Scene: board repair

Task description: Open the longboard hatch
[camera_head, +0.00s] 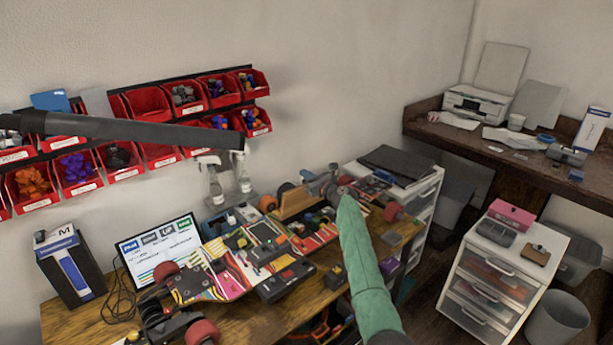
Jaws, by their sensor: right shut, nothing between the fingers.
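A colourful longboard (231,281) lies upside down across the wooden workbench, running from lower left to upper right, with dark red wheels at its ends. Electronic parts sit along its middle. A brown wooden piece (298,205) stands up on the board; I cannot tell whether it is the hatch. My right arm, in a green sleeve, reaches in from the bottom. My right gripper (332,187) is at the board's right part, small and partly hidden by the arm, shut with nothing visible in it. My left gripper is not in view.
A tablet-like screen (160,247) and a dark box (70,265) stand at the bench's left. Spray bottles (213,183) stand behind the board. Red parts bins (78,171) line the wall, with a long dark bar in front. White drawers (488,290) stand right.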

